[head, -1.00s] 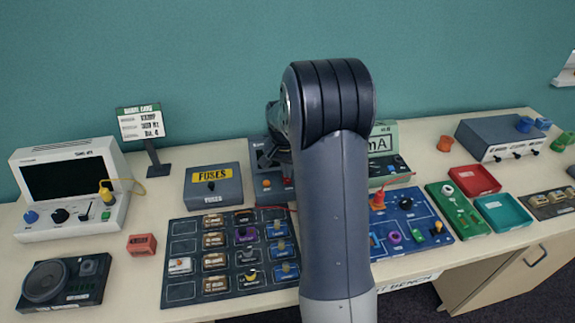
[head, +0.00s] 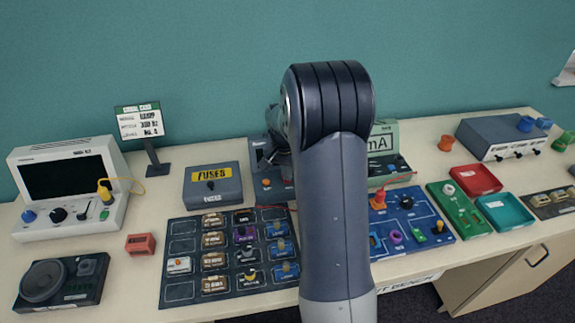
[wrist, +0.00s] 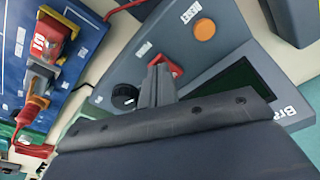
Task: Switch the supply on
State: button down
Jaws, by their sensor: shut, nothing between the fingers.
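The supply (head: 262,168) is a dark grey box at the back of the bench, partly hidden behind my arm in the head view. In the wrist view its sloped panel (wrist: 203,58) carries an orange button (wrist: 204,29) marked RESET, a black knob (wrist: 124,96) and a dark green window (wrist: 240,82). A red part (wrist: 172,66) shows right behind my fingertips; it may be the switch, and its position cannot be read. My gripper (wrist: 158,76) is shut and empty, tips over the panel close to the red part. Whether they touch cannot be told.
A yellow-labelled fuse box (head: 212,187) stands left of the supply. A blue circuit board (head: 425,222) with red leads lies to its right, and a dark component board (head: 182,292) lies in front. A meter (head: 384,130) stands behind my arm.

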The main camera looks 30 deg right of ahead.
jog(key=shift+f, duration=0.25)
jog(key=shift+r+p, duration=2.4)
jog(key=shift+r, duration=1.2)
jog(key=shift+f, duration=0.1)
notch_tip(320, 180, down, 7)
jog(key=b, duration=0.5)
jog(key=shift+r, duration=0.25)
